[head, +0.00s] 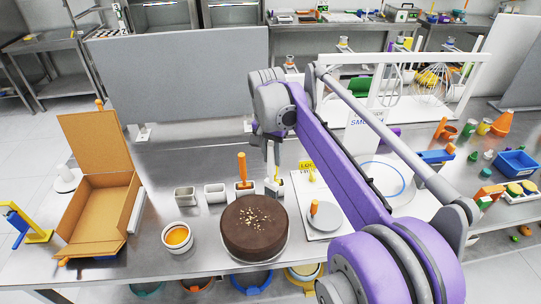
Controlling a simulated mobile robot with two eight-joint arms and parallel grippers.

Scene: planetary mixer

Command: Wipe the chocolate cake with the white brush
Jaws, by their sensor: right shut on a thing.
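A round chocolate cake (252,232) with pale crumbs on top sits on a round board near the front edge of the table. My right gripper (273,160) points down just behind the cake and is shut on a slim white thing, likely the white brush (274,177). The white thing's lower end is at a small metal tin behind the cake; whether it is inside is hard to tell. My left gripper is not in view.
An orange-handled tool (242,168) stands in another tin beside it. A cup of orange liquid (177,238) and an open cardboard box (97,232) are at left. A grey panel (185,75) stands behind.

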